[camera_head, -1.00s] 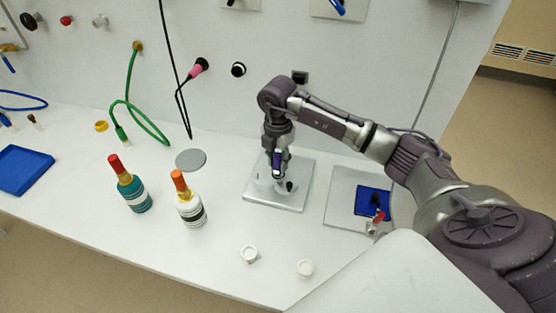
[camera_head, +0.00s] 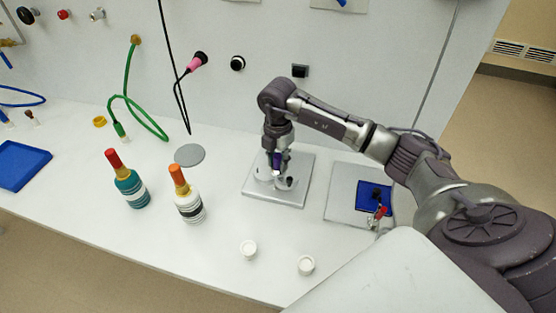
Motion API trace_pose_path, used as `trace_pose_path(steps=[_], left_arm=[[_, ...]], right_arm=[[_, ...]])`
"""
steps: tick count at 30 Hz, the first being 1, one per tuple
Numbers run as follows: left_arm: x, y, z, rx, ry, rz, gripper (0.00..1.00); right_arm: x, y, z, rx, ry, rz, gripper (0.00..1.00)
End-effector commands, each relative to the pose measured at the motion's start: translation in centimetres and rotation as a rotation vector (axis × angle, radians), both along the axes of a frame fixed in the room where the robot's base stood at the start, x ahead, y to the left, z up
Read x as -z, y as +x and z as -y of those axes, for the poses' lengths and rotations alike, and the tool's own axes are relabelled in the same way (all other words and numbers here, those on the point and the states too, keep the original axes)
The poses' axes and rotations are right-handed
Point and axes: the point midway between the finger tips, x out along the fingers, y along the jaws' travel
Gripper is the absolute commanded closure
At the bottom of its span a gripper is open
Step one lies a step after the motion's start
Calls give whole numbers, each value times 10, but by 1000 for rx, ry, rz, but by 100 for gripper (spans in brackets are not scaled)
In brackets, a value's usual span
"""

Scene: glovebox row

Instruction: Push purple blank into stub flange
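The purple blank (camera_head: 277,160) shows as a small purple patch at the tip of my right gripper (camera_head: 276,166), whose fingers look shut on it. The gripper points down over a grey square plate (camera_head: 292,198). Pale round fittings on this plate stand right below and beside the fingertips, with a dark knob at their right. I take one fitting to be the stub flange (camera_head: 263,174); the gripper partly hides it. I cannot tell whether the blank touches it or has entered it. My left gripper is not in view.
A second grey plate (camera_head: 343,193) with a blue pad and a red-handled part lies to the right. Two bottles, teal (camera_head: 132,190) and white (camera_head: 190,208), stand left. A green hose (camera_head: 144,119) hangs from the back wall.

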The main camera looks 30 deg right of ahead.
Motion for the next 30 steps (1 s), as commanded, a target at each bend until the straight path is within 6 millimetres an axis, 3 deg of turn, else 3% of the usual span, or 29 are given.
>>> trace_pose_path(steps=[1,5,17,30], left_arm=[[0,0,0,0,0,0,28],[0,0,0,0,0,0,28],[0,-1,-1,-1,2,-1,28],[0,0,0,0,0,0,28]], right_arm=[[1,0,0,0,0,-1,65],[1,0,0,0,0,-1,44],[-6,0,0,0,0,1,43],[-90,1,0,0,0,3,43]])
